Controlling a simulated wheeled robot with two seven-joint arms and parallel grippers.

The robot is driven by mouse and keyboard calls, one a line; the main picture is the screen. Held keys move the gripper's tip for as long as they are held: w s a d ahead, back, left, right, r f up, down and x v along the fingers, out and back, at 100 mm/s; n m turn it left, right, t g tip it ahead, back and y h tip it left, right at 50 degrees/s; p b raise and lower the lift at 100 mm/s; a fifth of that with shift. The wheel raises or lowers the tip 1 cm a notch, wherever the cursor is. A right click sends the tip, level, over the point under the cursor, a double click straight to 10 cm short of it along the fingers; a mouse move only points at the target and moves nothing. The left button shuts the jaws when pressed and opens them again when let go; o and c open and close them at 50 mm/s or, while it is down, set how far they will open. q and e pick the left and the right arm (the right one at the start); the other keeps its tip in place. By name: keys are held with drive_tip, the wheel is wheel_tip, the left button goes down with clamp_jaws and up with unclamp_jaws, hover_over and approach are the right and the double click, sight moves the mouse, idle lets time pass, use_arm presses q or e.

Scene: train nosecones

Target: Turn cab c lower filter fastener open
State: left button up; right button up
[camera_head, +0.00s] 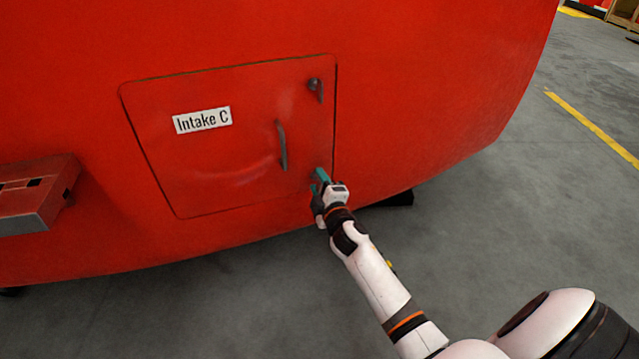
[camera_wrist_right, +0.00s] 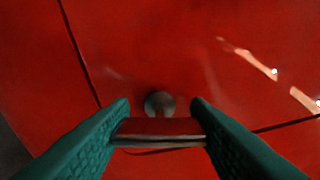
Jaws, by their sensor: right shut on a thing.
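The red hatch panel (camera_head: 220,150) labelled "Intake C" (camera_head: 202,120) is closed in the red nosecone. The upper fastener (camera_head: 315,86) is at its top right corner, its small lever hanging down. The lower fastener is at the bottom right corner, mostly hidden by my right gripper (camera_head: 320,180) in the head view. In the right wrist view the fastener's round pivot (camera_wrist_right: 159,103) and its flat lever (camera_wrist_right: 158,131) show between the green fingers of my right gripper (camera_wrist_right: 160,125). The fingers are closed on the lever from both sides. My left gripper is not in view.
A dark curved handle (camera_head: 281,146) stands out from the hatch, up and left of my right gripper. A red step-like bracket (camera_head: 38,195) juts out at the left. Grey floor (camera_head: 520,210) is clear on the right.

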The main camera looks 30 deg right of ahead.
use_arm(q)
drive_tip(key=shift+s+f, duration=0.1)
use_arm(e)
drive_tip(key=shift+n, duration=1.5)
drive_tip(key=o, duration=1)
drive_tip(key=shift+s, duration=0.1)
drive_tip(key=shift+s+a, duration=0.1)
drive_tip(key=shift+s, duration=0.15)
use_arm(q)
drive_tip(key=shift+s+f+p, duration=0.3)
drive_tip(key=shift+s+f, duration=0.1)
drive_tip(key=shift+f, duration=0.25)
use_arm(e)
drive_tip(key=v, duration=1.1)
drive_tip(key=shift+s+f, duration=0.1)
drive_tip(key=shift+s, duration=0.05)
